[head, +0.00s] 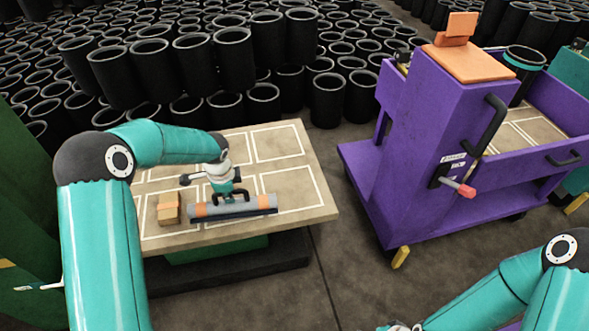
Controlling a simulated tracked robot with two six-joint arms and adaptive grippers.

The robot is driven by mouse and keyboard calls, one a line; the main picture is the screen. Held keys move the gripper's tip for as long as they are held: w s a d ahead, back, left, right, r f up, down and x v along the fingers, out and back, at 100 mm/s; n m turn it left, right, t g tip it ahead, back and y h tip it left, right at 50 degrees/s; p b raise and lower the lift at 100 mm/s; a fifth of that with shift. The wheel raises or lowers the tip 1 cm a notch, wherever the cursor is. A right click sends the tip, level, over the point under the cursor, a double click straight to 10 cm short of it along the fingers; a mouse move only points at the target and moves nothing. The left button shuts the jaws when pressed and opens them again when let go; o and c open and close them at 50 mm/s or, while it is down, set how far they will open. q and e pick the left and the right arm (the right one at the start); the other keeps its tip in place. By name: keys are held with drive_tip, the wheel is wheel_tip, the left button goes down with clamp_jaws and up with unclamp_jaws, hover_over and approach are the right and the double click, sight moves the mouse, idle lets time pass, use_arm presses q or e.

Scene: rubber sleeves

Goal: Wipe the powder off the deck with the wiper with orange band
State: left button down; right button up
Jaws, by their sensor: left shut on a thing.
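The wiper with orange band (230,206) is a grey bar with orange bands and a dark strip along its lower front edge. It lies lengthwise across the near part of the deck (290,178), a tan board marked with white rectangles. My left gripper (228,194) is above the bar, shut on its dark handle. I cannot tell whether the strip touches the deck. No powder can be made out on the deck; my left arm and the wiper hide part of the surface. My right arm enters at lower right, with its gripper outside the picture.
Tan-orange blocks (168,209) sit on the deck left of the wiper. A purple cart (425,135) stands to the right, beyond a strip of bare floor (345,270). Many black sleeves (328,98) crowd the floor behind the deck. A green structure (30,170) stands at left.

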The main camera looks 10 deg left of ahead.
use_arm(q)
drive_tip(key=shift+r+p, duration=1.1)
drive_tip(key=shift+r, duration=0.7)
use_arm(e)
drive_tip(key=shift+r, duration=1.4)
